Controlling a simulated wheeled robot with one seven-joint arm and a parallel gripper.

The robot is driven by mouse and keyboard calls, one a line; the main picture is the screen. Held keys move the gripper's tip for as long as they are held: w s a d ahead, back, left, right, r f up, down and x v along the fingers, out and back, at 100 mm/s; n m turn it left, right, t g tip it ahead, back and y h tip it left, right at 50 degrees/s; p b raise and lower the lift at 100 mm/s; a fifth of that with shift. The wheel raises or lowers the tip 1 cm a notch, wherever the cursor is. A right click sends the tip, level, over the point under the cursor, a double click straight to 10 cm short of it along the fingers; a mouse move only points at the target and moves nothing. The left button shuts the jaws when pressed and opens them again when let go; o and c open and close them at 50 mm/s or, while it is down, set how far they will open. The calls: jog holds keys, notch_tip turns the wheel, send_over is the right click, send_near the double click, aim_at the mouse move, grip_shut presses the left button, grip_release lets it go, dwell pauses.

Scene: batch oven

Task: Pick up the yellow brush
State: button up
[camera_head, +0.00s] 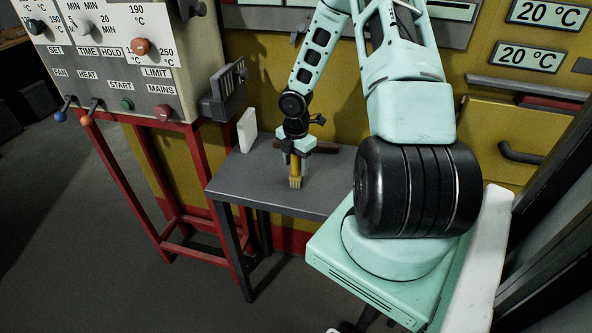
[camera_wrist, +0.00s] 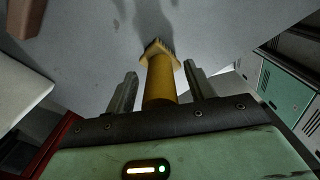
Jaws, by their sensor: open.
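The yellow brush (camera_head: 295,170) is on the small grey table in the head view, directly below my gripper (camera_head: 296,155). In the wrist view the brush (camera_wrist: 161,78) lies between the two fingers of my gripper (camera_wrist: 160,88), with a gap on each side of its handle. Its pale bristle end points away from the palm. The fingers are open around it. Whether the bristles touch the tabletop is hard to tell.
The grey table (camera_head: 240,178) also bears a white block (camera_head: 247,130) at its left back and a dark red bar (camera_head: 318,147) behind my gripper. A control panel (camera_head: 110,60) on a red stand (camera_head: 170,190) is at the left. A yellow oven wall stands behind.

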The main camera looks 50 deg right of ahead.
jog(key=shift+f, duration=0.15)
jog(key=c, duration=1)
jog(key=shift+c, duration=0.2)
